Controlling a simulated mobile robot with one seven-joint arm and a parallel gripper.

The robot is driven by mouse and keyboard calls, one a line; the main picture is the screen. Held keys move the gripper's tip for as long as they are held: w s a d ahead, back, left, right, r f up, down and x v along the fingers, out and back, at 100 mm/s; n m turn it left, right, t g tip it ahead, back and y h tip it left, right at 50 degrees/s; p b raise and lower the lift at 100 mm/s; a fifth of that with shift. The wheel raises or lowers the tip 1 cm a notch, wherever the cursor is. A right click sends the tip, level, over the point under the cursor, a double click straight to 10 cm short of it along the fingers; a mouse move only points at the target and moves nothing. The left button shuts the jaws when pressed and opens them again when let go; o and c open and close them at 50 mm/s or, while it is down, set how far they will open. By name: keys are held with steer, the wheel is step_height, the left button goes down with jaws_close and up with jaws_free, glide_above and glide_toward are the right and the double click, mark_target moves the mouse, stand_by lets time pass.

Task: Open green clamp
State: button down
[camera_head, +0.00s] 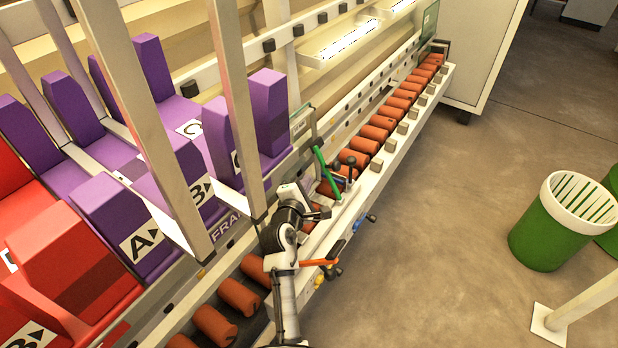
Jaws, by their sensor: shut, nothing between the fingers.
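The green clamp (325,172) is on the white rail near the middle of the view. Its thin green lever leans up and to the left from a small base on the rail. My arm rises from the bottom edge, and my dark gripper (322,213) is just below and left of the clamp's base. My gripper is shut and empty. It appears apart from the green lever, though the small gap is hard to judge.
An orange clamp lever (318,262) lies beside my arm, below the gripper. Orange-brown rollers (376,133) line the rail. Purple blocks (270,110) and grey upright posts (238,100) crowd the left. Open floor (440,230) and a green bin (540,236) are on the right.

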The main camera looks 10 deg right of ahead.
steer(key=p+x, duration=0.1)
steer(key=x, duration=0.7)
steer(key=shift+d, duration=0.15)
